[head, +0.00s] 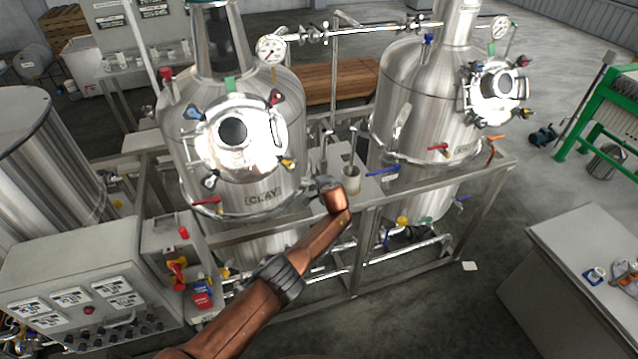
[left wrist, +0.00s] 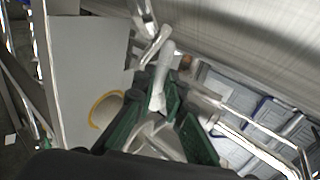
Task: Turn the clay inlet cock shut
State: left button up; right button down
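The steel tank labelled CLAY (head: 263,196) stands left of centre in the head view. My left gripper (head: 326,183) is at its right side, above the frame rail, with its fingers mostly hidden by my wrist. In the left wrist view, my left gripper (left wrist: 160,125) has its green-padded fingers spread apart. A pale grey lever handle (left wrist: 163,78) reaches down between them; I cannot tell whether they touch it. A second pale lever (left wrist: 153,47) is just beyond. No marking shows which one is the clay inlet cock. My right gripper is not in view.
A second tank (head: 405,95) stands to the right. A control box (head: 75,285) is at lower left.

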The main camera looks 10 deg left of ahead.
pick_arm(q)
jog(key=o, duration=0.5)
jog(key=shift+c, duration=0.2)
jog(key=v, duration=1.2)
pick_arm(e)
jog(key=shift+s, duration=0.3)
